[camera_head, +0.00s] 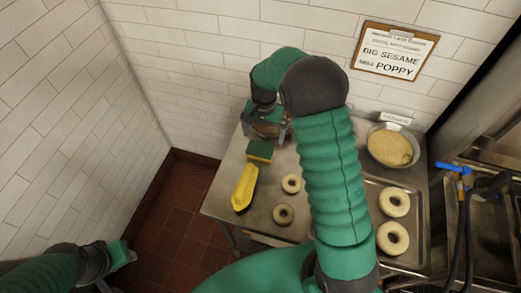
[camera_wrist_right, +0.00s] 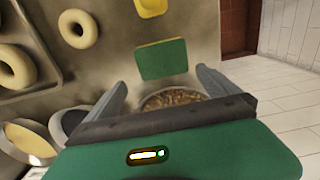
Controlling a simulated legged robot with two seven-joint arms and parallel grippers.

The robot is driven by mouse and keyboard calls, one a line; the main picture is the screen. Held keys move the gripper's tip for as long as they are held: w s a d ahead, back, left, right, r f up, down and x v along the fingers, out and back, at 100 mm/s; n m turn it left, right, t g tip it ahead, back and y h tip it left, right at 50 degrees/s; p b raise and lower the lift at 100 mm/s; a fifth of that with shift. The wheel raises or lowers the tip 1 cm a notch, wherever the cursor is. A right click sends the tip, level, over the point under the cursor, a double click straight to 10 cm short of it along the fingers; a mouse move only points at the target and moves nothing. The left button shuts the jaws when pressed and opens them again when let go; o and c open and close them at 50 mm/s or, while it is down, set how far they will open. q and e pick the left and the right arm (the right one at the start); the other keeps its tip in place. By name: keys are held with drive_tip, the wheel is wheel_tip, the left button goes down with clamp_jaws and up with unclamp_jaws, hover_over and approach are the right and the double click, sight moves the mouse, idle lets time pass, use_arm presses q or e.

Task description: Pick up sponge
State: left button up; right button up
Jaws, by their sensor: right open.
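The sponge (camera_head: 261,151) lies on the steel table, green on top with a yellow lower layer. In the right wrist view the green face of the sponge (camera_wrist_right: 162,58) lies just beyond my fingers, roughly centred between their tips. My right gripper (camera_head: 266,132) is above the back left of the table, on the wall side of the sponge. The wrist view shows the right gripper (camera_wrist_right: 161,80) open, with nothing between its fingers. My left gripper (camera_head: 122,265) is at the lower left, away from the table; its fingers are too unclear to judge.
A yellow object (camera_head: 243,187) lies in front of the sponge. A bowl of brown bits (camera_wrist_right: 172,98) sits below my right gripper. Bagels (camera_head: 283,214) lie on the table and on a tray (camera_head: 376,191). A seed bowl (camera_head: 391,147) stands at the right.

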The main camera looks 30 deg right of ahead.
sight(260, 149)
drive_tip(key=shift+a+f, duration=0.25)
drive_tip(key=shift+f, duration=0.4)
drive_tip(key=shift+a+f, duration=0.25)
drive_tip(key=shift+a, duration=0.05)
drive_tip(key=shift+s+a+f+p, duration=0.15)
drive_tip(key=shift+a+f+p, duration=0.15)
drive_tip(key=shift+f, duration=0.3)
drive_tip(key=shift+s+a+f+p, duration=0.1)
drive_tip(key=shift+a+f+p, duration=0.15)
drive_tip(key=shift+f, duration=0.35)
wheel_tip(260, 149, down, 2)
drive_tip(key=shift+w+d+f, duration=0.1)
drive_tip(key=shift+d+f, duration=0.3)
drive_tip(key=shift+d, duration=0.25)
drive_tip(key=shift+c, duration=1.9)
drive_tip(key=shift+a+r, duration=0.15)
drive_tip(key=shift+a, duration=0.3)
drive_tip(key=c, duration=0.9)
use_arm(q)
drive_tip(key=shift+a+r, duration=0.45)
drive_tip(key=shift+a, duration=0.25)
use_arm(e)
drive_tip(key=shift+r, duration=0.1)
